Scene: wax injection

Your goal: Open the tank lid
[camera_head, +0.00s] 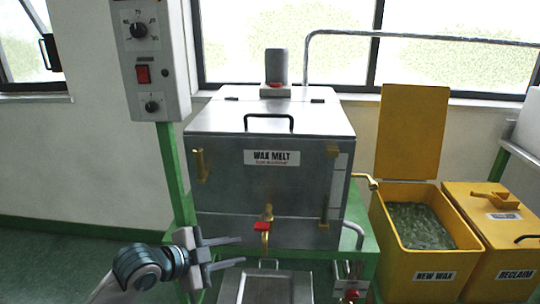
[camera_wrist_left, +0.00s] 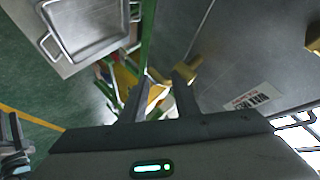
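The grey metal wax melt tank (camera_head: 225,190) stands on a green frame in the middle of the head view. Its lid (camera_head: 225,118) is shut, with a dark bar handle (camera_head: 268,122) near the front edge. My left gripper (camera_head: 240,250) is low at the tank's front left, below the lid and apart from the handle. In the left wrist view its two fingers (camera_wrist_left: 160,88) are spread with nothing held between them. The tank's front face (camera_wrist_left: 235,60) fills the right of that view. My right gripper is in neither view.
A metal tray (camera_head: 268,286) sits below the brass tap (camera_head: 263,232). A control box (camera_head: 150,55) on a green post stands left of the tank. An open yellow new wax bin (camera_head: 425,280) and a yellow reclaim bin (camera_head: 510,270) stand right. A pipe (camera_head: 420,37) runs behind.

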